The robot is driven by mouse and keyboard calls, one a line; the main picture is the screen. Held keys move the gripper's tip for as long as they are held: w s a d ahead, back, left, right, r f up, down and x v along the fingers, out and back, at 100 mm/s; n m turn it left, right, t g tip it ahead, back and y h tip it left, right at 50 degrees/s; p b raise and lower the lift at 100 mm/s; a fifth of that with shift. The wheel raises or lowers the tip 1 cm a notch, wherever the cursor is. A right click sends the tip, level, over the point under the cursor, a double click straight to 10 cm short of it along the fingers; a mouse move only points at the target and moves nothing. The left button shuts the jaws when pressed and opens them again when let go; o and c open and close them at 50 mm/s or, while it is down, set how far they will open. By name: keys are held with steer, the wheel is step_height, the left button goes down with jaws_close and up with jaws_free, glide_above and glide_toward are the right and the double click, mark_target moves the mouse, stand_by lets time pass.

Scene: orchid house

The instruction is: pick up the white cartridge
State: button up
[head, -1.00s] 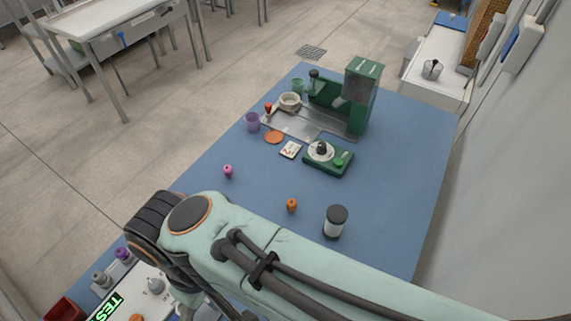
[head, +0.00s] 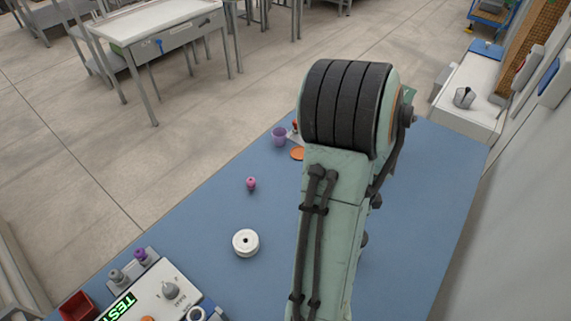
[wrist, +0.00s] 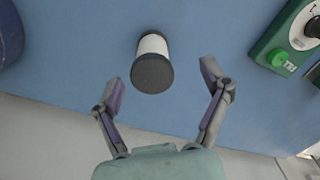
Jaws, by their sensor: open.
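The white cartridge (wrist: 153,47), a white cylinder with dark ends, shows in the wrist view at top centre, its larger dark end (wrist: 152,73) toward my gripper. My gripper (wrist: 162,80) is open and empty, with one finger on each side of that dark end and clear gaps between. In the head view my arm hides both the cartridge and my gripper.
The blue table is clear around the cartridge. A green device (wrist: 284,50) is at the wrist view's right. In the head view, a white round piece with a dark hole (head: 246,243), a pink piece (head: 251,184) and a purple cup (head: 279,137) stand left of my arm.

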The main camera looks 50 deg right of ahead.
steer(key=shift+s+f+m, duration=0.2)
steer(key=shift+s, duration=0.3)
steer(key=shift+s+f+m, duration=0.2)
steer(key=shift+s, duration=0.25)
steer(key=shift+s+f, duration=0.2)
steer(key=shift+f, duration=0.05)
step_height(320, 180, down, 6)
steer(key=shift+w+f, duration=0.1)
steer(key=c, duration=1.2)
